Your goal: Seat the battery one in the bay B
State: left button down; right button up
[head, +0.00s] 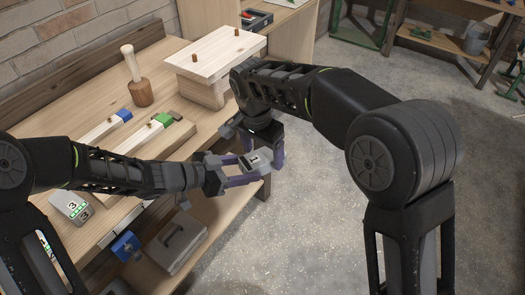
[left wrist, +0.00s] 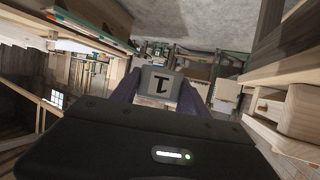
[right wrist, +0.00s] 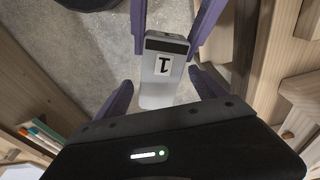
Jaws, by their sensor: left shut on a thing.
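Battery one (head: 254,161), a pale grey block with a "1" label, is held in the air just off the front edge of the workbench. My left gripper (head: 247,169) is shut on it; the left wrist view shows it between the fingers (left wrist: 160,85). My right gripper (head: 262,153) is above it with fingers apart. In the right wrist view, the battery (right wrist: 163,68) lies between these open fingers, with gaps on both sides. Its dark end points toward the left gripper's fingers. I cannot make out which place is bay B.
A grey block marked "3" (head: 70,206) stands on the workbench (head: 150,90). Wooden pieces with a blue part (head: 124,115) and a green part (head: 162,120), a mallet (head: 137,80) and a raised plank (head: 215,52) are further back. A grey case (head: 175,243) is below the front edge.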

jog(key=c, duration=1.5)
pick_arm(q)
jog(key=shift+c, duration=2.4)
grip_release()
pick_arm(e)
grip_shut()
pick_arm(q)
jog(key=v, duration=1.2)
jog(key=shift+d+f, duration=0.1)
